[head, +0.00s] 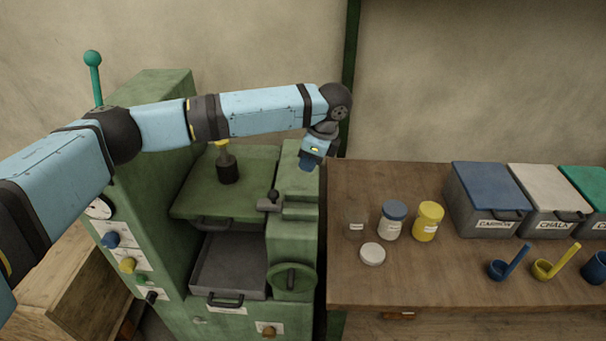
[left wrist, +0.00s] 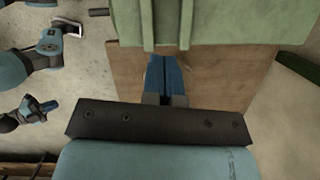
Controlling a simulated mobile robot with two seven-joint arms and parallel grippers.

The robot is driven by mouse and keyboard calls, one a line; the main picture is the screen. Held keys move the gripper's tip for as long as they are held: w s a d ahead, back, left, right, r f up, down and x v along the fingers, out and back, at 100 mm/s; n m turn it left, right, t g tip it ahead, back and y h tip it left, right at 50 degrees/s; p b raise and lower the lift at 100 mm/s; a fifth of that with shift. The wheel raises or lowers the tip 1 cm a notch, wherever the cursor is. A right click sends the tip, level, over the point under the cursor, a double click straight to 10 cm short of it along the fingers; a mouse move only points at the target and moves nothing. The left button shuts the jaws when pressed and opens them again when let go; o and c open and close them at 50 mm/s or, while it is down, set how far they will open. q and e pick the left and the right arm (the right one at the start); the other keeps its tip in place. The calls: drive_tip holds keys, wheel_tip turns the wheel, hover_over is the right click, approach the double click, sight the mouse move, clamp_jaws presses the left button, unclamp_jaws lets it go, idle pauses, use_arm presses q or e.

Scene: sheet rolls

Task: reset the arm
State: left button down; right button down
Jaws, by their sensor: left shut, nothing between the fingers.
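My left arm (head: 260,108) reaches in from the left across the green machine (head: 150,90). My left gripper (head: 307,165) hangs at its end with its blue fingers pointing down, above the machine's right edge beside the wooden bench. In the left wrist view its blue fingers (left wrist: 167,72) are together, with nothing between them. They show in front of the green machine part and the brown bench top. A small blue and dark part (left wrist: 42,108) at the left of that view looks like my other arm's end; its jaws are too small to judge.
The machine has a green plate, a grey tray (head: 228,267) and a handwheel (head: 290,280). The wooden bench (head: 350,285) holds a blue-lidded jar (head: 392,220), a yellow jar (head: 428,222), a white lid (head: 372,254), lidded bins (head: 487,200) and scoops (head: 510,262).

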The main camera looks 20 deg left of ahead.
use_arm(q)
drive_tip(key=shift+d+r, duration=0.1)
drive_tip(key=shift+r, duration=0.15)
drive_tip(key=s+d+f+n+t+h+p, duration=0.2)
drive_tip(key=s+d+f+n+t+h, duration=0.25)
drive_tip(key=s+d+f+h, duration=0.9)
drive_tip(key=s+a+f+n+t+y+p, duration=0.1)
drive_tip(key=s+a+f+n+t+y, duration=0.2)
drive_tip(key=s+a+f, duration=0.3)
drive_tip(key=s+a+f+n+t+y+p, duration=0.1)
drive_tip(key=s+a+f+n+t+y, duration=0.2)
drive_tip(key=s, duration=1.1)
drive_tip(key=a+f+n+y, duration=0.1)
drive_tip(key=a+f+n, duration=0.2)
drive_tip(key=a, duration=0.1)
drive_tip(key=shift+s+f+t, duration=0.15)
drive_tip(key=shift+s+t, duration=0.1)
drive_tip(key=shift+t, duration=0.1)
